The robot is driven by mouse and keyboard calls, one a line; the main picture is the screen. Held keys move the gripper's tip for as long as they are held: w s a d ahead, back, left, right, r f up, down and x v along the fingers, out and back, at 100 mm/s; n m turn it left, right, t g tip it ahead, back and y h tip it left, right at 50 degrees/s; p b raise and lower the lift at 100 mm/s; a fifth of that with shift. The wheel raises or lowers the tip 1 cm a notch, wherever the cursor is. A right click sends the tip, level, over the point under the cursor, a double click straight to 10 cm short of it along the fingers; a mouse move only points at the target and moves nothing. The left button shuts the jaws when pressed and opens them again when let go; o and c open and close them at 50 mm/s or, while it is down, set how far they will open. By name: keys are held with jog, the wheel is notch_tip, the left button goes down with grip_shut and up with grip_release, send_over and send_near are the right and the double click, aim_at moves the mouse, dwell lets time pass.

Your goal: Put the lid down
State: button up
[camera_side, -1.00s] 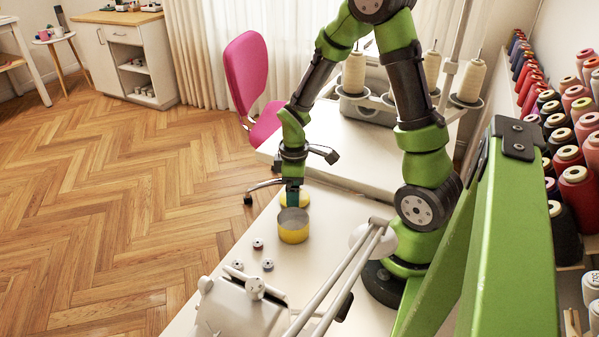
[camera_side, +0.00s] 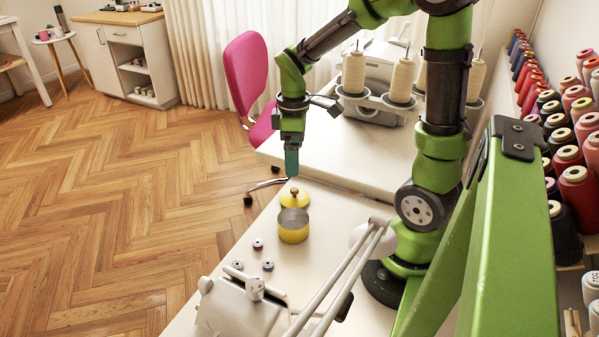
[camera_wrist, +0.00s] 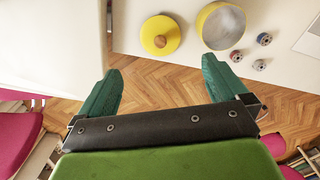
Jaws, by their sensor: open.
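The yellow lid (camera_side: 295,198) with its round wooden knob lies on the white table just behind the yellow tin (camera_side: 293,230). In the wrist view the lid (camera_wrist: 160,36) lies flat, knob up, beside the tin (camera_wrist: 221,26) and apart from it. The tin stands upright and uncovered, its grey inside showing. My gripper (camera_side: 291,176) is above the lid, pointing down, with a gap between the fingertips and the knob. In the wrist view its green fingers (camera_wrist: 160,75) are wide apart with nothing between them.
Several small bobbins (camera_side: 268,265) lie in front of the tin. A white sewing machine (camera_side: 240,305) stands at the near end of the table (camera_side: 330,215). A second white table (camera_side: 340,160) with thread cones is behind, and a pink chair (camera_side: 249,75) stands at the back left.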

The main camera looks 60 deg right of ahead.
jog(key=s+a+r+m+t+y, duration=0.1)
jog(key=s+a+r+m+t, duration=0.2)
jog(key=a+r, duration=0.3)
jog(key=s+a+r+m+t+y, duration=0.1)
jog(key=s+a+r+m+t, duration=0.2)
jog(key=a+r+m+t, duration=0.1)
notch_tip(320, 180, up, 2)
jog(key=a+m, duration=0.1)
jog(key=a, duration=0.1)
jog(key=shift+a+m, duration=0.3)
jog(key=shift+a, duration=0.1)
